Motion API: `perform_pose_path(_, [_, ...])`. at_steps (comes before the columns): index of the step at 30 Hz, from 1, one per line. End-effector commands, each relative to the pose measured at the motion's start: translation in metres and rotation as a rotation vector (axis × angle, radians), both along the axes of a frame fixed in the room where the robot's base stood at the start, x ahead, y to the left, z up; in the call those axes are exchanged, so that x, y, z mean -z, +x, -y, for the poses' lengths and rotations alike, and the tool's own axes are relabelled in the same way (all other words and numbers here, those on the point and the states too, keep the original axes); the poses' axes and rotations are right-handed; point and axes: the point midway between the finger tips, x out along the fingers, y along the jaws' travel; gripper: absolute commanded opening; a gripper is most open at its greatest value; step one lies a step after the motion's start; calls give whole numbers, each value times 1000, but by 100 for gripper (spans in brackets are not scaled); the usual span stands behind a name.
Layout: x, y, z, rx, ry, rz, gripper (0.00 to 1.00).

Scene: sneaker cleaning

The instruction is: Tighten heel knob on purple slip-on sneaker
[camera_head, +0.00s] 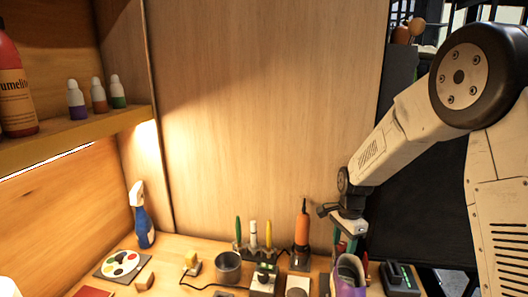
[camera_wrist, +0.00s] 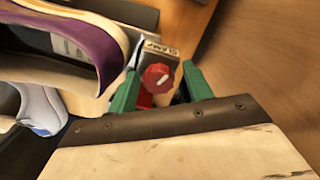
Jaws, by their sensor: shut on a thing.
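The purple slip-on sneaker (camera_head: 348,276) stands near the front edge of the bench, partly cut off by the picture. In the wrist view its purple collar and pale inside (camera_wrist: 60,50) show at upper left. The red heel knob (camera_wrist: 157,78), with a white mark, sits by a grey clamp block with lettering (camera_wrist: 155,50) behind the heel. My gripper (camera_wrist: 160,69) has its green fingers on either side of the knob and is shut on it. In the head view my gripper (camera_head: 345,243) is just above and behind the sneaker; the knob is hidden there.
A pale blue shoe (camera_wrist: 40,108) lies beside the sneaker. An orange-handled tool (camera_head: 302,228) and several upright pens or brushes (camera_head: 253,233) stand left of my gripper. A dark green-lit device (camera_head: 399,277) is at right. A spray bottle (camera_head: 142,220) stands at far left.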

Motion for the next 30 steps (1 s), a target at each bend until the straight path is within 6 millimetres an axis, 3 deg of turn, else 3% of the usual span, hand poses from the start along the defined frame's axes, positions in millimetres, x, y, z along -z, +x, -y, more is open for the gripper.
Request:
perform_pose_path(5, [7, -6, 0, -113, -3, -12, 44])
perform_pose_path(12, [6, -7, 1, -408, -5, 2, 44])
perform_pose_path(17, [6, -7, 1, -496, -5, 8, 44])
perform_pose_path(24, [5, -6, 1, -786, -9, 28, 44])
perform_pose_path(30, [4, -5, 1, -911, -12, 39, 44])
